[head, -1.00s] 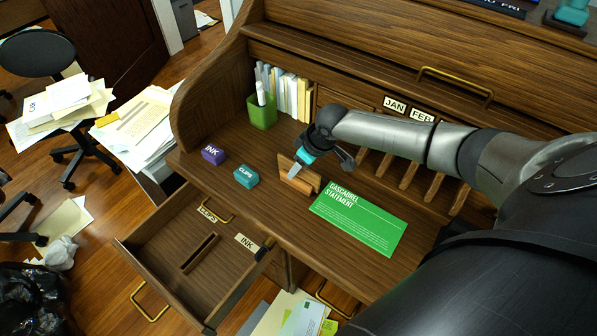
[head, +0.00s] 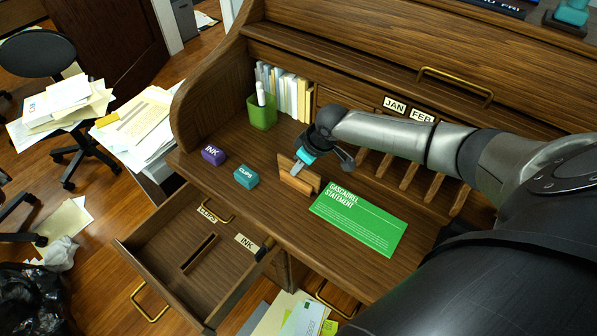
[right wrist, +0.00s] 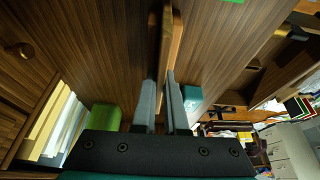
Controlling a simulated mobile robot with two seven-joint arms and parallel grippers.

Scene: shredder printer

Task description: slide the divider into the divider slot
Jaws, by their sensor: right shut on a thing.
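The divider (head: 299,178) is a thin wooden board standing on edge at or just above the desktop; I cannot tell whether it touches. My right gripper (head: 297,168) is shut on its upper edge. In the right wrist view, the two grey fingers (right wrist: 162,105) press on both sides of the divider (right wrist: 171,45). The divider slot (head: 199,253) is a narrow dark groove in the floor of the open drawer (head: 218,277), below and left of the divider. My left gripper is not in view.
A purple INK box (head: 213,155) and a teal CLIPS box (head: 246,177) stand left of the divider. A green card (head: 359,220) lies to its right. A green pen cup (head: 262,112) stands behind. The drawer has CLIPS and INK labels and looks empty.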

